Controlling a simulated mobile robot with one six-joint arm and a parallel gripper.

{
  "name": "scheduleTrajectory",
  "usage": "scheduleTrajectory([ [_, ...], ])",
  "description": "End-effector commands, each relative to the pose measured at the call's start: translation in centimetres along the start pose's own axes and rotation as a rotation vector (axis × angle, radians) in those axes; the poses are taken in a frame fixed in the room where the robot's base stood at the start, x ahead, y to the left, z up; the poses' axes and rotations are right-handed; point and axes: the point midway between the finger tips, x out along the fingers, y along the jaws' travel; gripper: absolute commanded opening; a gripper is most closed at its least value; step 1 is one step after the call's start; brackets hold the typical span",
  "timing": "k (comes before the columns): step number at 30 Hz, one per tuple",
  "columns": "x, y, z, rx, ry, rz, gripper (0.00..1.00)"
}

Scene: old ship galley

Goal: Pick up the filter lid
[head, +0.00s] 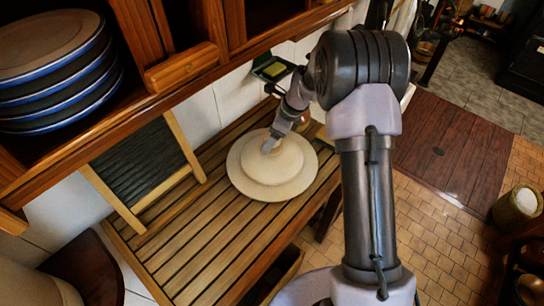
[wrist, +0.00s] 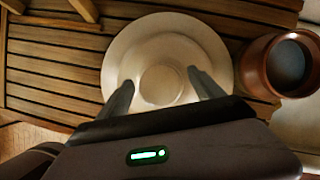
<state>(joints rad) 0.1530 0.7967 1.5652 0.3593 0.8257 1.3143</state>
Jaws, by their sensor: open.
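The filter lid (head: 280,172) appears as a pale cream round piece with a wide flat rim and a raised middle. It lies on a slatted wooden table (head: 195,245). In the wrist view, the lid (wrist: 117,55) shows a pale round centre. My gripper (wrist: 160,80) is open above it, with one finger on each side of that centre. In the head view, my gripper (head: 270,146) reaches down at the lid's middle from behind. I cannot tell whether the fingertips touch it. Nothing shows between the fingers except the lid beneath.
A copper-coloured pot (wrist: 251,65) stands close to the lid's right in the wrist view. A framed dark ribbed board (head: 138,165) leans at the table's left. Stacked blue-rimmed plates (head: 55,85) sit on the wooden shelf above. The table's front slats are clear.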

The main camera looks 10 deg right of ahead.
Motion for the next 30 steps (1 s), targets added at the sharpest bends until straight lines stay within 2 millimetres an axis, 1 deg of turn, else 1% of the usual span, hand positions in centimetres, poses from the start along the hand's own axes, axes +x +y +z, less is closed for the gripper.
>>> scheduleTrajectory([
  [2, -0.04, -0.01, 0.00, 0.000, 0.000, 0.000, 0.77],
  [5, -0.05, -0.01, -0.01, 0.000, 0.000, 0.000, 0.59],
  [6, -0.06, -0.01, -0.01, 0.000, 0.000, 0.000, 0.51],
  [8, -0.06, -0.01, -0.01, 0.000, 0.000, 0.000, 0.40],
  [12, -0.07, -0.01, -0.01, 0.000, 0.000, 0.000, 0.12],
  [14, -0.07, -0.01, -0.01, 0.000, 0.000, 0.000, 0.00],
  [25, -0.23, -0.09, 0.10, -0.001, -0.001, -0.002, 0.00],
  [30, -0.96, -0.12, 0.40, -0.002, -0.001, -0.003, 0.00],
])
